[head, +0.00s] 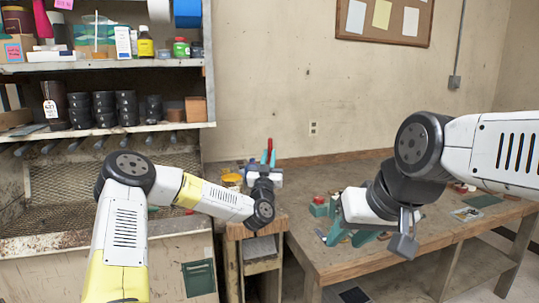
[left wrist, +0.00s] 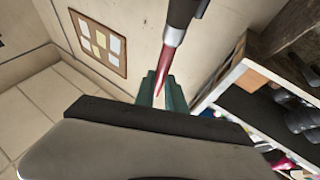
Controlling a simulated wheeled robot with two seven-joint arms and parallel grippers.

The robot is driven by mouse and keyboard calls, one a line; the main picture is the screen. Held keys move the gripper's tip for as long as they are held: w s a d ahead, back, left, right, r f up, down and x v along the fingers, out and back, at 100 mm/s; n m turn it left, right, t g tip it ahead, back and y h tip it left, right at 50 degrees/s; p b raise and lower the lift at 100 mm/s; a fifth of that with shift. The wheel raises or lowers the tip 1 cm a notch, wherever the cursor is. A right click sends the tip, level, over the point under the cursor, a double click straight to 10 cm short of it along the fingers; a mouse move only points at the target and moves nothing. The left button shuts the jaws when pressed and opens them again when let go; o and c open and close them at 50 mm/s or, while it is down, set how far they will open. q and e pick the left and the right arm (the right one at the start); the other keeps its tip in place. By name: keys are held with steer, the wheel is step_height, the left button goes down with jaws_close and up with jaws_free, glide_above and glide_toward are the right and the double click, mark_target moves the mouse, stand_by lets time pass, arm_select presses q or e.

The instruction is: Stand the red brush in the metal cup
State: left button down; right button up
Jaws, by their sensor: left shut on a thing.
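My left gripper (head: 268,163) is shut on the red brush (head: 270,146), raised above the small bench by the wall. In the left wrist view, the brush (left wrist: 165,72) has its tapered red part between the teal fingertips (left wrist: 163,95). I cannot make out the metal cup in either view; my left arm and gripper cover part of the small bench.
A yellow container (head: 232,180) stands on the small bench, left of my left gripper. A shelf (head: 105,130) with dark rolls stands at the left.

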arm_select(q)
steer(key=shift+f, duration=4.9)
steer(key=c, duration=1.3)
jaws_free()
steer(key=v, duration=0.7)
steer(key=shift+s+f, duration=0.2)
steer(key=shift+s, duration=0.15)
